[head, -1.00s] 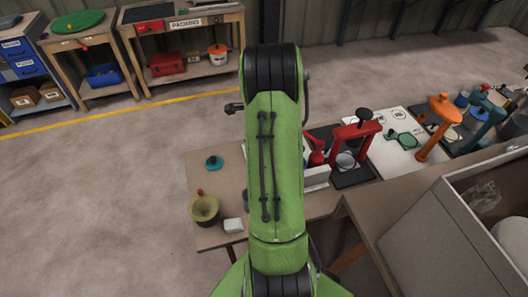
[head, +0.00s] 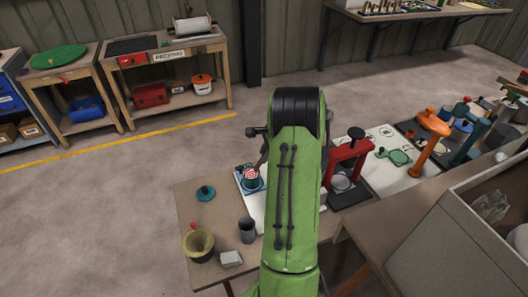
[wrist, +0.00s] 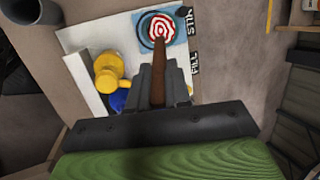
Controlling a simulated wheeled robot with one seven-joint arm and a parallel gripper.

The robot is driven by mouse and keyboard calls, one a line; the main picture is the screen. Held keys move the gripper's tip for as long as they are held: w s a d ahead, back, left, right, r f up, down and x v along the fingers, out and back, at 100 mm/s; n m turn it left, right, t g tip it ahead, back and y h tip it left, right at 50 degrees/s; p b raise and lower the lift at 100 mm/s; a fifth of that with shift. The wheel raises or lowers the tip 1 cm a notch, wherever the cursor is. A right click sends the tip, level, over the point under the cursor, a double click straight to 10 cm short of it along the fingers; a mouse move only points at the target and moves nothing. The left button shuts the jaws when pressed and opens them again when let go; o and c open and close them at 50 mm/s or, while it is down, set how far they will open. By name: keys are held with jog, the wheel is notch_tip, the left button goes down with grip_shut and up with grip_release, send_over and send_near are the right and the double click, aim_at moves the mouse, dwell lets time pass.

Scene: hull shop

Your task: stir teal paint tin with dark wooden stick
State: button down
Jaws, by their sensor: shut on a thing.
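The teal paint tin (head: 252,180) stands on a blue square at the left end of a white mat in the head view. In the wrist view, the tin (wrist: 160,27) shows red and white rings of paint from above. My gripper (wrist: 160,80) is shut on the dark wooden stick (wrist: 159,62), which points away from the jaws toward the tin. The stick's far end overlaps the ringed paint; how deep it reaches, I cannot tell. In the head view my green arm hides the stick and most of the gripper.
The white mat (wrist: 85,40) has STIR and FILL labels. A yellow object (wrist: 108,70) and a blue one (wrist: 118,100) stand near the jaws. A grey cup (head: 247,230), a yellowish bowl (head: 198,245), a teal disc (head: 205,193) and a red press (head: 347,160) share the bench.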

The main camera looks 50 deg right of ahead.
jog(key=shift+s+b+x, duration=0.15)
jog(key=shift+b+x, duration=0.65)
jog(key=shift+x, duration=1.2)
jog(key=shift+s+b+x, duration=0.1)
jog(key=shift+b+x, duration=0.65)
jog(key=shift+x, duration=1.25)
jog(key=shift+f, duration=0.1)
